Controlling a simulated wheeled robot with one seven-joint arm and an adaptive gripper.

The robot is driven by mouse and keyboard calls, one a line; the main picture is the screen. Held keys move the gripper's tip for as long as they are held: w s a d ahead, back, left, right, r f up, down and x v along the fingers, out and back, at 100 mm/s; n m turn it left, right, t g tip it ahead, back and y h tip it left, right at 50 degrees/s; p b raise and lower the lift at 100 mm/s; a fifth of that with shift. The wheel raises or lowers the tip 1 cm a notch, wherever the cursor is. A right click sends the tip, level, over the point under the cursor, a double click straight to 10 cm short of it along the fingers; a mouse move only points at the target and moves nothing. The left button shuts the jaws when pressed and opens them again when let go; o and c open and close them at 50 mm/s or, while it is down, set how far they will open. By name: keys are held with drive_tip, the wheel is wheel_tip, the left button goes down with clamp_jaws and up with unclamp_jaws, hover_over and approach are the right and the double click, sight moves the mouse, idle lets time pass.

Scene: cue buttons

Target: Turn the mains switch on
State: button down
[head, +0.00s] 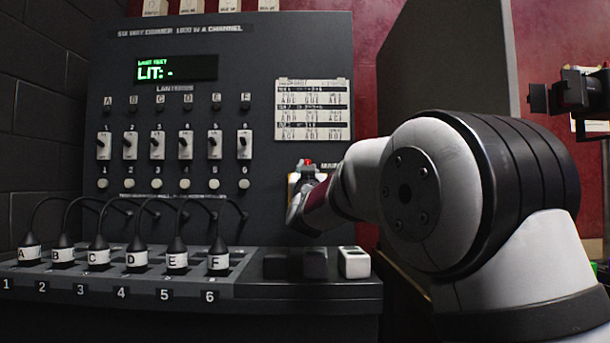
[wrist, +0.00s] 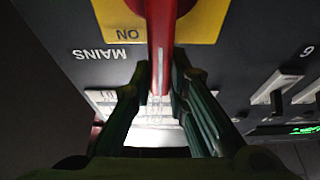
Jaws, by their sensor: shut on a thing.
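The mains switch has a red lever (wrist: 161,35) on a yellow plate (wrist: 205,22). In the wrist view, which looks upside down, the lever runs straight down from the top edge, and the "ON" mark (wrist: 128,34) is just left of it. The word MAINS (wrist: 101,54) is on the dark panel. My gripper (wrist: 161,88) has one finger on each side of the lever and is shut on it. In the head view, a red bit of the switch (head: 308,162) shows above my gripper (head: 304,184); my wrist hides most of the rest.
Lettered plugs (head: 99,257) stand on the ledge left of my arm. A white block (head: 354,262) sits below my wrist.

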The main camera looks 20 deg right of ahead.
drive_tip(key=shift+f, duration=0.2)
idle(0.3)
drive_tip(key=c, duration=1.6)
unclamp_jaws()
drive_tip(key=shift+r, duration=0.1)
drive_tip(key=shift+o, duration=0.2)
drive_tip(key=v, duration=0.7)
drive_tip(key=shift+s, duration=0.2)
